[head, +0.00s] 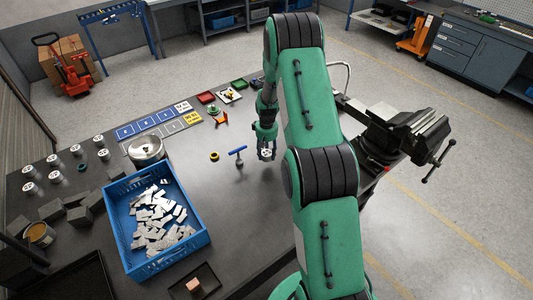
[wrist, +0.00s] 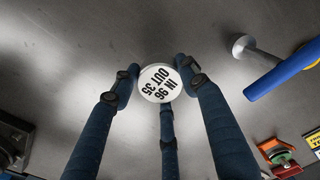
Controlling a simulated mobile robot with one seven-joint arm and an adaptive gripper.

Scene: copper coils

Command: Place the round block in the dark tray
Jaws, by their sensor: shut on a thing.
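The round block is white, with the black print "IN 96 OUT 35" on its face in the wrist view (wrist: 159,83). It is small between the fingertips in the head view (head: 267,153). My gripper (head: 266,152), also in the wrist view (wrist: 158,80), has its fingers closed around the block's sides. I cannot tell how far the block is above the bench. A small dark tray (head: 212,293) with a copper-coloured block (head: 193,286) in it is at the bottom of the head view. A larger dark tray (head: 103,262) is left of it.
A blue T-handled tool (head: 238,153) stands close left of my gripper. A blue crate (head: 196,240) of metal pieces and a steel pot (head: 146,150) are further left. Several white labelled cylinders (head: 29,171) stand at far left. A vise (head: 400,130) is at right.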

